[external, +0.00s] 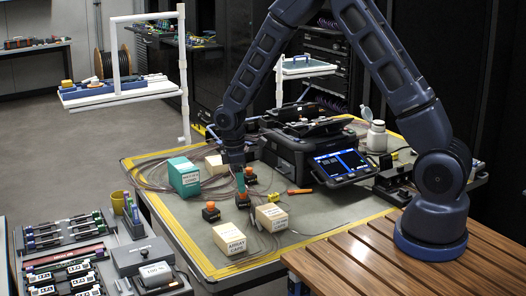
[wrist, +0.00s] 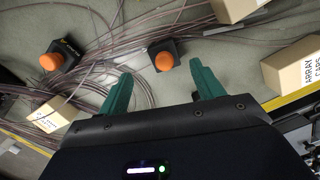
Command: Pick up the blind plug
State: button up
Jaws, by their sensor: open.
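Small black blocks with round orange tops stand on the grey work mat; I cannot tell for sure which thing is the blind plug. In the external view one block is at the front left (external: 211,212), one is close by my gripper (external: 242,200), and one is behind it (external: 250,177). My gripper (external: 240,184) points down with green fingers, open and empty. In the wrist view one orange-topped block (wrist: 165,56) lies ahead, between the lines of the open fingertips (wrist: 160,76). Another (wrist: 60,55) lies left of the fingers. Neither is touched.
A teal box (external: 184,178) stands left of my gripper, and a carton labelled array caps (external: 229,238) and another carton (external: 271,217) stand in front. The splicer (external: 300,148) with its screen stands right behind. Thin brown fibres loop across the mat around the blocks.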

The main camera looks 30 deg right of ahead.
aim_at(244, 197)
jog(key=shift+s+d+f, duration=0.1)
jog(key=shift+s+f, duration=0.05)
jog(key=shift+f, duration=0.9)
jog(key=shift+s+d+f, duration=0.15)
jog(key=shift+f, duration=0.9)
jog(key=shift+s+d+f, duration=0.1)
jog(key=shift+s+f, duration=0.05)
jog(key=shift+f, duration=0.9)
jog(key=shift+c, duration=0.2)
jog(key=c, duration=1.1)
